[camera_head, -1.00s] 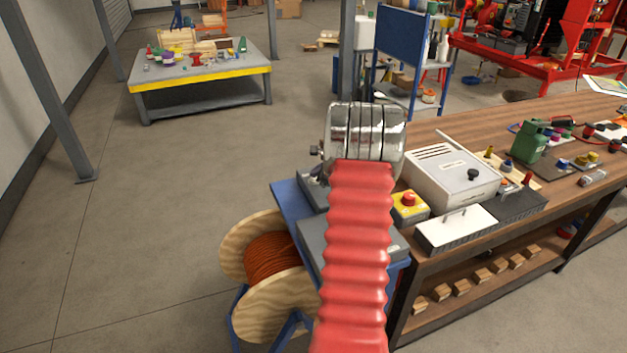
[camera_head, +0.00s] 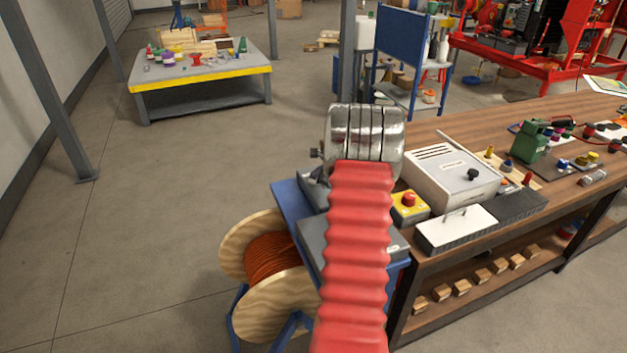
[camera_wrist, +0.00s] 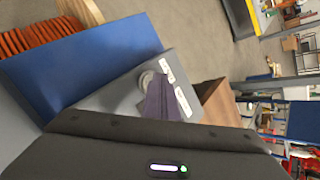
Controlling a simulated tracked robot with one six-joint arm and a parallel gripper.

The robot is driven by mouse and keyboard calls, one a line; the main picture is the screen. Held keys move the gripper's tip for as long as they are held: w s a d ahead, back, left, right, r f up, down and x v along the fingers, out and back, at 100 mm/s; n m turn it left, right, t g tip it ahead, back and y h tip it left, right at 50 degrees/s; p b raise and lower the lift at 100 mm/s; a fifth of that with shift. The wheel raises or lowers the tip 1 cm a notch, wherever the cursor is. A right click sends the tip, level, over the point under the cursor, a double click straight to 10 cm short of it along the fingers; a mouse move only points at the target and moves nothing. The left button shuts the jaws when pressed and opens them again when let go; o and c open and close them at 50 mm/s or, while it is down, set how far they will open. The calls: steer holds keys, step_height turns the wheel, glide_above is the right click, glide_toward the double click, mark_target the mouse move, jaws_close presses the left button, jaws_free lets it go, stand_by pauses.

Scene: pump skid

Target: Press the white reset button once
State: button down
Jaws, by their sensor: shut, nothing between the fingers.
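A pale round button (camera_wrist: 146,79) shows on the grey control box (camera_wrist: 118,98) in the wrist view, beside two white labels. It is partly hidden by my gripper (camera_wrist: 162,98), whose dark purple-grey fingers are shut and empty, with their tips over or beside the button. I cannot tell whether they touch it. In the head view the grey box (camera_head: 312,240) sits on a blue stand, largely covered by my red-sleeved arm. The button and my fingers are hidden there.
A yellow box with a red button (camera_head: 408,204) stands close right of my arm, on the wooden bench (camera_head: 440,130). A cable spool (camera_head: 262,310) stands at lower left. Floor farther left is clear.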

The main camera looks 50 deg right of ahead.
stand_by(0.3)
steer(key=shift+r, duration=0.9)
steer(key=shift+r, duration=0.1)
step_height(320, 180, up, 5)
steer(key=shift+f, duration=0.1)
stand_by(0.4)
stand_by(0.9)
